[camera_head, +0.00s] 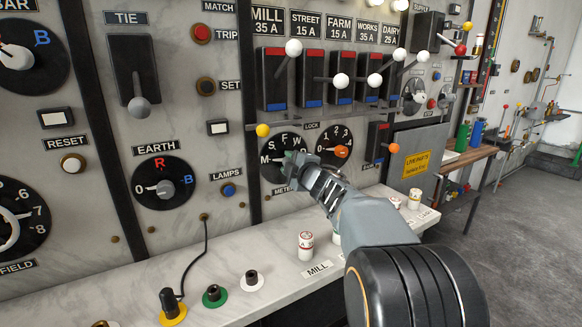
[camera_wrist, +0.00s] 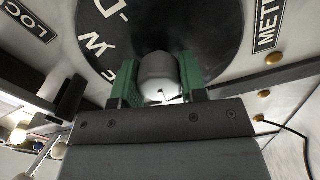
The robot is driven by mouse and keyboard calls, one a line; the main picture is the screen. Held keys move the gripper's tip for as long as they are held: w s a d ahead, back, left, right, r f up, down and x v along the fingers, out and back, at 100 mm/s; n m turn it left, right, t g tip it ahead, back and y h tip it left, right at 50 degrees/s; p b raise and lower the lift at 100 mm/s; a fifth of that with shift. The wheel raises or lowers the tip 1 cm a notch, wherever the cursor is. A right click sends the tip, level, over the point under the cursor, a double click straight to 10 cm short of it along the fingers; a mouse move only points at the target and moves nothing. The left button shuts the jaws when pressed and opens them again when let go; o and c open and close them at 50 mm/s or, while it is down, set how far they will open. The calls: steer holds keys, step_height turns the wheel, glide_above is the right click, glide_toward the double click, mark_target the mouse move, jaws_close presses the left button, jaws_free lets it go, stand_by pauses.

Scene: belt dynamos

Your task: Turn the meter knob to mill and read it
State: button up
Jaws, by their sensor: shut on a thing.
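The black meter dial (camera_head: 270,172) is on the marble panel, lettered around its rim with M, S, F, W and more. It has a METER label below it. My gripper (camera_head: 293,163) reaches it from the lower right and covers its middle and part of the right side. In the wrist view, the green fingers of my gripper (camera_wrist: 158,85) are shut on both sides of the rounded grey meter knob (camera_wrist: 158,70). The dial face (camera_wrist: 190,25) shows behind, with W and D readable. Which letter the knob points to is hidden by the fingers.
A yellow-knobbed lever (camera_head: 263,130) sits just above left. Above are switches (camera_head: 272,80) with white-ball levers. White-and-red fuses (camera_head: 306,245) stand on the ledge below my arm.

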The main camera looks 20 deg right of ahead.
stand_by(0.4)
steer(key=o, duration=0.9)
steer(key=shift+o, duration=0.2)
steer(key=s+d, duration=0.1)
steer(key=s, duration=1.2)
steer(key=shift+s+d+p, duration=0.3)
steer(key=shift+s+p, duration=0.05)
steer(key=shift+p, duration=0.1)
